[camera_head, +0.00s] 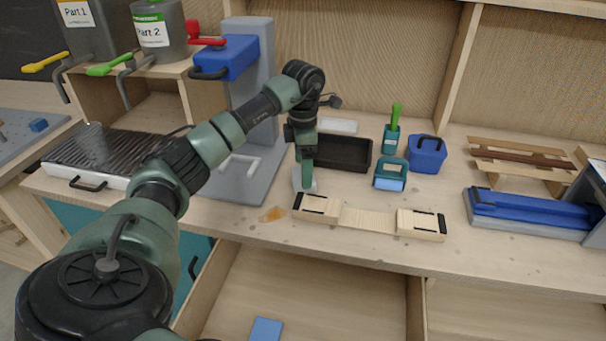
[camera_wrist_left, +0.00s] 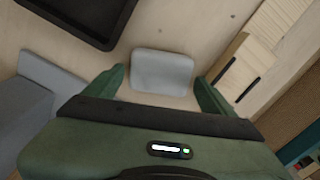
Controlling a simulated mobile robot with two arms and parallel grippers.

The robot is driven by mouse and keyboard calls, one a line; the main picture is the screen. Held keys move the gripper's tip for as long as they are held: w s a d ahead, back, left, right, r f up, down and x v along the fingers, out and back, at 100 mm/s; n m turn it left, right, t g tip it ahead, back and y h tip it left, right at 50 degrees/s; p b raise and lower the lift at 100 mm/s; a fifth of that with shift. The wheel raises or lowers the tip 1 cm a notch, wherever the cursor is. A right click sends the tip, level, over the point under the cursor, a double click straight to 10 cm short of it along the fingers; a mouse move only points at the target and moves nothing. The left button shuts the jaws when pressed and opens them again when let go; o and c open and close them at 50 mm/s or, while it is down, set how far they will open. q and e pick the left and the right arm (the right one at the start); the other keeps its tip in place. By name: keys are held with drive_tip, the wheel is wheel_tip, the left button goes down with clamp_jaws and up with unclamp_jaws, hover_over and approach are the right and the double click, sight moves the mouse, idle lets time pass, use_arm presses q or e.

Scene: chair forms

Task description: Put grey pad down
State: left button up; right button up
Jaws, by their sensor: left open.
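The grey pad (camera_wrist_left: 162,72) is a light grey rounded rectangle on the wooden bench top in the left wrist view. In the head view a small part of the pad (camera_head: 297,180) shows beside my finger. My left gripper (camera_wrist_left: 160,86) is open, one finger on each side of the pad's near end, with gaps visible between fingers and pad. In the head view my left gripper (camera_head: 304,180) points down at the bench, left of the wooden form, and hides much of the pad. My right gripper is not in view.
A wooden form (camera_head: 368,218) lies close to the right of the gripper. A black tray (camera_head: 345,153) is behind it, and a grey stand (camera_head: 252,95) is to the left. A teal holder (camera_head: 390,175) and blue bin (camera_head: 427,154) stand farther right. An open drawer (camera_head: 310,285) is below.

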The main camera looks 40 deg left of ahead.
use_arm(q)
wheel_tip(320, 180, up, 9)
drive_tip(key=shift+r, duration=0.2)
idle(0.5)
